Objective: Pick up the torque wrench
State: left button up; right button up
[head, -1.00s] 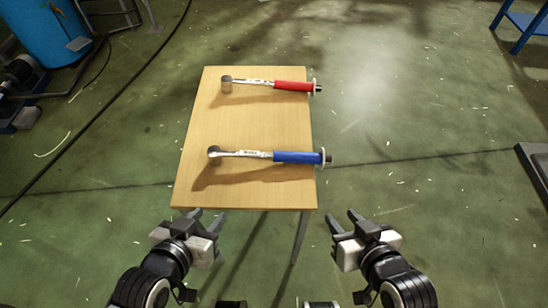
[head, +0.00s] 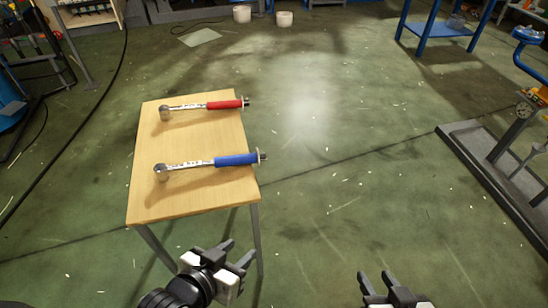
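Two torque wrenches lie on a small wooden table (head: 190,205). The one with the red handle (head: 225,104) is at the far side, and the one with the blue handle (head: 236,160) is nearer to me. Both have their round heads to the left and their handle ends reaching past the table's right edge. My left gripper (head: 240,254) is open and empty, in front of the table near its right front leg. My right gripper (head: 390,280) is open and empty at the bottom, well right of the table, partly cut off by the frame edge.
The green floor (head: 330,190) right of the table is clear. A grey metal frame or platform (head: 490,170) stands at the right. A blue table (head: 440,35) is at the back right, and two white buckets (head: 284,19) stand at the back. A dark cable runs along the floor at left.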

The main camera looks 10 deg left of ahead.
aim_at(161, 170)
jog(key=z, duration=0.75)
jog(key=i, duration=2.3)
jog(key=u, duration=3.5)
jog(key=i, duration=0.45)
